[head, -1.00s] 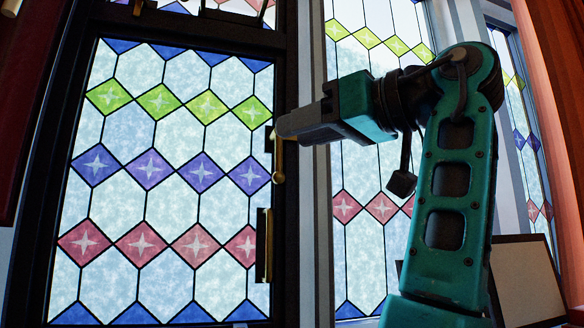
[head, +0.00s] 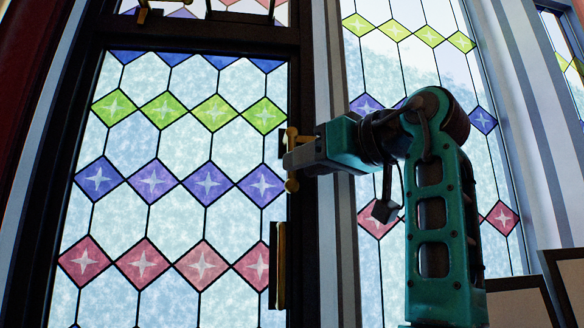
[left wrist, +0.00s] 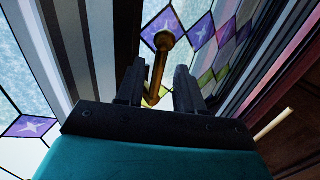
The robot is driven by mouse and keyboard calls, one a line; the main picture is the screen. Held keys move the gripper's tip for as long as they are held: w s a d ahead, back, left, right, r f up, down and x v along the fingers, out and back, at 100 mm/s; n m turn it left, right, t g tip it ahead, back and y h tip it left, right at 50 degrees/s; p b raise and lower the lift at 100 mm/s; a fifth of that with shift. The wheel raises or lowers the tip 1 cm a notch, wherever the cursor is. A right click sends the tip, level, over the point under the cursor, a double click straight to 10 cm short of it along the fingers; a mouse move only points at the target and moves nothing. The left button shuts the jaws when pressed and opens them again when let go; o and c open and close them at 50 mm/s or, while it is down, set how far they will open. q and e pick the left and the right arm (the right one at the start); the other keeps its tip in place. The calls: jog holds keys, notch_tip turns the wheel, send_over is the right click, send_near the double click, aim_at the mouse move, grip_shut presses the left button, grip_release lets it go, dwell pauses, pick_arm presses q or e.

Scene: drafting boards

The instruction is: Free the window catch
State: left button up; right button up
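The window catch (head: 291,186) is a brass handle with a round knob, on the dark right-hand frame of the stained-glass window (head: 150,175). In the left wrist view the catch (left wrist: 164,42) shows its knob and a stem that runs down to between the fingers. My left gripper (head: 290,160) is at the catch and hides part of it in the head view. In the left wrist view its two dark fingers (left wrist: 157,88) stand apart, one on each side of the stem. Whether either finger touches it I cannot tell. My right gripper is in no view.
A brass fitting (head: 277,265) sits lower on the same frame. Another window (head: 420,60) with coloured diamonds stands to the right. Dark-edged boards (head: 520,300) stand at the lower right. Brass fittings (head: 143,10) show at the top.

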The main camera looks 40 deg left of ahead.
pick_arm(q)
jog(key=shift+w+a, duration=0.2)
jog(key=shift+a, duration=1.75)
jog(key=shift+c, duration=0.4)
grip_shut()
